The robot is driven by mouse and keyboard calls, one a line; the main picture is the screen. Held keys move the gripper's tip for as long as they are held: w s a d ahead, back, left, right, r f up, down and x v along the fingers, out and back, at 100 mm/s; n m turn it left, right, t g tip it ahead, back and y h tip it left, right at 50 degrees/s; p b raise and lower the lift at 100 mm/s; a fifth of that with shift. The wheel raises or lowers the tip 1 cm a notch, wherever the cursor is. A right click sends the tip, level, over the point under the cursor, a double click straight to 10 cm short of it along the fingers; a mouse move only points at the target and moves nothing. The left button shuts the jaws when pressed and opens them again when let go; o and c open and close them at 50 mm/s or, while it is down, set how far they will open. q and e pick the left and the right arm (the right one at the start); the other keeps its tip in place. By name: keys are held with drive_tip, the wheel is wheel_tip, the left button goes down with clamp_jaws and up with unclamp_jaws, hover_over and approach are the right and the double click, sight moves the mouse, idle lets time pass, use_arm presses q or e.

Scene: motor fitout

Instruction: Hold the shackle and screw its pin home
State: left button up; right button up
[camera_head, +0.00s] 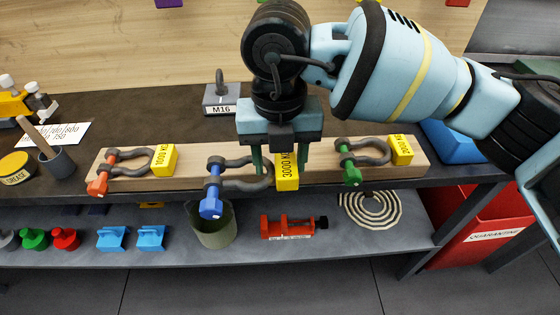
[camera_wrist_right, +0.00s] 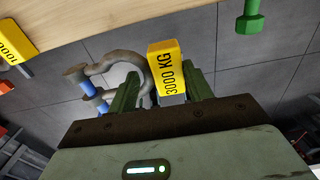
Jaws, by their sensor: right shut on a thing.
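The blue-pinned shackle (camera_head: 232,186) has a dark grey bow and a yellow 3000 KG tag (camera_head: 287,172). My right gripper (camera_head: 275,168) points down and is shut on the shackle's bow end, near the tag. In the head view the shackle overlaps the board's front edge; the floor shows behind it in the right wrist view (camera_wrist_right: 103,67), so it seems held clear of the board. Its blue pin (camera_head: 211,194) sits at the open end, head towards the front. The pin also shows in the wrist view (camera_wrist_right: 87,86); its seating is unclear. My left gripper is not in view.
The wooden board (camera_head: 128,184) carries an orange-pinned shackle (camera_head: 128,156) at left and a green-pinned one (camera_head: 370,153) at right. A M16 block (camera_head: 220,98) stands behind. A grease tin (camera_head: 16,165) and brush pot (camera_head: 58,163) are left. A shelf (camera_head: 335,245) lies below.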

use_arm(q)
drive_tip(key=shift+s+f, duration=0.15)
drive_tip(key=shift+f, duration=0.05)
use_arm(e)
drive_tip(key=shift+w+d+r, duration=0.1)
drive_tip(key=shift+w, duration=2)
drive_tip(key=shift+w+d, duration=0.1)
drive_tip(key=shift+w, duration=2)
